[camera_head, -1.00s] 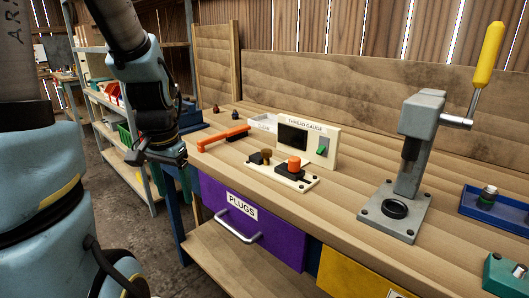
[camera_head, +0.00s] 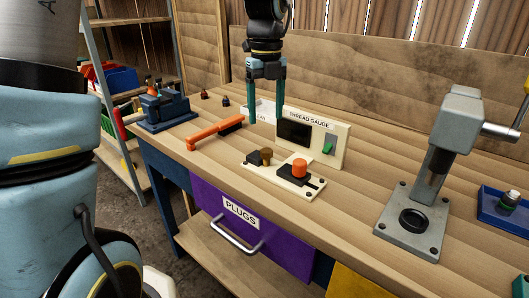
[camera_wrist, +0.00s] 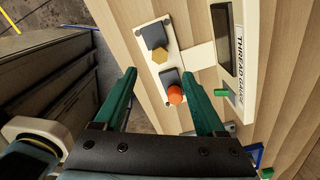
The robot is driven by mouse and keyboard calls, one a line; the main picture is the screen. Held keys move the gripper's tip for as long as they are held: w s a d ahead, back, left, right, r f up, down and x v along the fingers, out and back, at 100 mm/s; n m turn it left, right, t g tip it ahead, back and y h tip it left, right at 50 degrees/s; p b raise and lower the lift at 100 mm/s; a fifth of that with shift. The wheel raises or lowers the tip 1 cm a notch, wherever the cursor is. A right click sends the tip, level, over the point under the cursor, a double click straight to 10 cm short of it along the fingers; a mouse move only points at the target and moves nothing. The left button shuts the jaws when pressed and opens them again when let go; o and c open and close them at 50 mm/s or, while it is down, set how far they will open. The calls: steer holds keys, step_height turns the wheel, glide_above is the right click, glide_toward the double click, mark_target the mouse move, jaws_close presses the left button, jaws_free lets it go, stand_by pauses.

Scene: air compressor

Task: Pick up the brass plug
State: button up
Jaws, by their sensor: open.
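The brass plug (camera_head: 266,155) stands upright at the left end of a cream gauge base (camera_head: 288,186) on the bench. In the wrist view the brass plug (camera_wrist: 160,55) shows as a small gold hexagon on a dark square. An orange knob (camera_head: 299,168) stands on the same base to its right; it also shows in the wrist view (camera_wrist: 175,94). My gripper (camera_head: 265,118) points down, open and empty, above and behind the brass plug, in front of the thread gauge. In the wrist view my gripper's (camera_wrist: 168,76) green fingers are wide apart.
The thread gauge box (camera_head: 312,138) stands close behind the base. An orange-handled tool (camera_head: 214,132) lies to the left, near a blue rack (camera_head: 165,108). A grey press (camera_head: 427,185) stands at right. Bench between base and press is clear.

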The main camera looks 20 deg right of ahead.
mark_target(266, 150)
step_height(266, 150, down, 10)
steer(key=shift+r+p, duration=0.1)
steer(key=shift+p, duration=0.95)
steer(key=shift+c, duration=0.4)
jaws_close()
